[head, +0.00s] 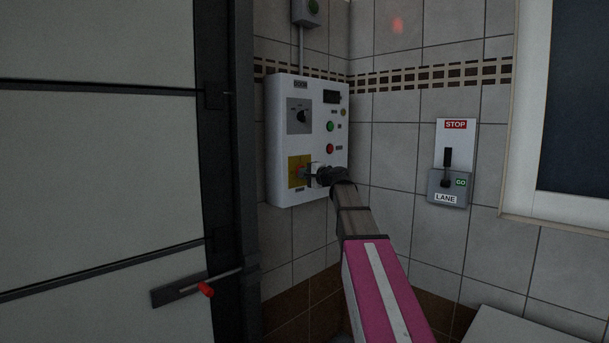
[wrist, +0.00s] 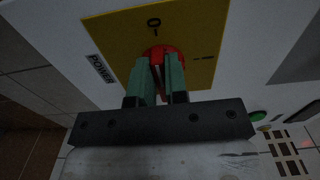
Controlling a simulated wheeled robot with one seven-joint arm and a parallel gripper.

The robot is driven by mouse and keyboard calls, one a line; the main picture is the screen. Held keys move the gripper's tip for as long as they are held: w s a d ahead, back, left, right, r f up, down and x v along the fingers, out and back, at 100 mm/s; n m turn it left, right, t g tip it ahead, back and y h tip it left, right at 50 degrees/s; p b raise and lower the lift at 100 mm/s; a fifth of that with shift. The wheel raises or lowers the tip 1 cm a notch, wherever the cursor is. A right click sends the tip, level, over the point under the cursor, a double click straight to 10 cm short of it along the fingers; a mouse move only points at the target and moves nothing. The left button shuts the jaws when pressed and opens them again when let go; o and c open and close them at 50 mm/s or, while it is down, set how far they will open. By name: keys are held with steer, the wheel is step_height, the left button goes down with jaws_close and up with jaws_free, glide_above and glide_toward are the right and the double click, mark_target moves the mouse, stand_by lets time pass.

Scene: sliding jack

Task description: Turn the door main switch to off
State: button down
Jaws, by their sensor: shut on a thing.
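The door main switch is a red knob (head: 299,172) on a yellow plate (head: 293,161) at the lower left of a white control box. In the wrist view the red knob (wrist: 181,51) sits between the two green fingers of my gripper (wrist: 160,63), which are shut on its handle. My gripper (head: 309,173) also shows in the head view.
The control box (head: 282,134) also carries a black rotary selector (head: 300,116), a green button (head: 330,127) and a red button (head: 330,148). A STOP/GO lane lever (head: 447,164) is on the wall at right. A grey door (head: 98,190) with a red-tipped handle (head: 205,289) fills the left.

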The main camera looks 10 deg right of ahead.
steer(key=c, duration=1.1)
jaws_free()
steer(key=shift+c, duration=0.2)
steer(key=shift+s, duration=0.1)
steer(key=v, duration=1)
steer(key=shift+s+d, duration=0.25)
steer(key=shift+s, duration=0.05)
steer(key=s+a+f+n+g+h, duration=0.1)
steer(key=s+a+f+n+g, duration=0.15)
steer(key=f, duration=0.85)
steer(key=s+a+f+n+g+h, duration=0.1)
steer(key=s+a+f+g+h, duration=0.15)
steer(key=f, duration=0.75)
steer(key=s+a+f+n+g+h, duration=0.1)
steer(key=s+a+f+n+g, duration=0.15)
steer(key=f, duration=0.85)
steer(key=s+d+f+n+g+h, duration=0.2)
steer(key=s+f+n+g+h, duration=0.2)
steer(key=s+f, duration=1.5)
step_height(320, 180, down, 4)
steer(key=g+h, duration=0.2)
steer(key=g, duration=0.1)
steer(key=shift+s+r+n, duration=0.15)
steer(key=shift+s+n, duration=0.1)
steer(key=shift+n, duration=0.05)
